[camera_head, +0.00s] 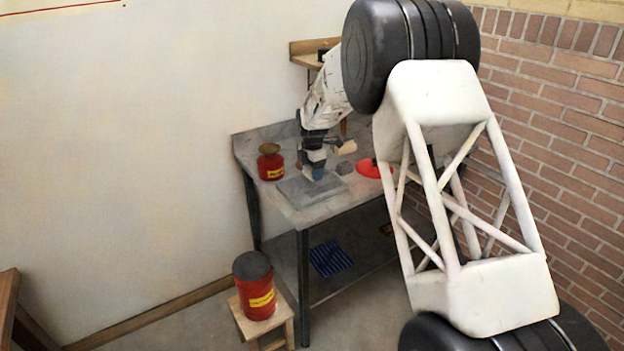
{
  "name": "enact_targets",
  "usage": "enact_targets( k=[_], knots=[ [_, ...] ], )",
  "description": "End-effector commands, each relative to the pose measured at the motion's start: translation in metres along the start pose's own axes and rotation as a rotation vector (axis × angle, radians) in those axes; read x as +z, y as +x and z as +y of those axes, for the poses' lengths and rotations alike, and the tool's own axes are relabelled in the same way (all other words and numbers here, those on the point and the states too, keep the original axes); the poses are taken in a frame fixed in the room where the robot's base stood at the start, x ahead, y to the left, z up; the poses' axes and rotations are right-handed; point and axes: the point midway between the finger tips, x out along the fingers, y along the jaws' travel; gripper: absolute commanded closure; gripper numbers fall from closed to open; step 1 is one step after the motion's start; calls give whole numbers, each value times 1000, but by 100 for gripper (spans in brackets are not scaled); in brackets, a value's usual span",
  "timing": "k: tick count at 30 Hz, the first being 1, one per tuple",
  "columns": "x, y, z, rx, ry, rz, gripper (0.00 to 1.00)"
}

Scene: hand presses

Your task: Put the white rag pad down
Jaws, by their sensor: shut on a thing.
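My gripper (316,162) is at the end of the arm, pointing down over the grey plate (297,190) on the metal workbench (335,208). It is shut on a small whitish thing, which looks like the white rag pad (315,155). A small blue part shows just below it, close over the plate. Whether the blue part touches the plate is too small to tell. The jaws themselves are small and partly hidden.
A red can (271,164) with a brass-coloured top stands left of the plate. A cream block (347,147), a small grey block (345,168) and a red disc-like thing (372,169) are to the right. A larger red bin (256,287) stands on a wooden stool. Blue striped cloth (330,258) lies below.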

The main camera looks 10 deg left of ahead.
Motion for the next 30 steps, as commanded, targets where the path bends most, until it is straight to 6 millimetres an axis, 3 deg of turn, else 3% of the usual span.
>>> enact_targets(
  k=[12,27,28,30],
  knots=[
    [0,33,0,-1,0,1,57],
    [0,38,0,-1,0,0,57],
    [0,38,0,0,0,0,32],
    [0,38,0,0,0,0,21]
  ],
)
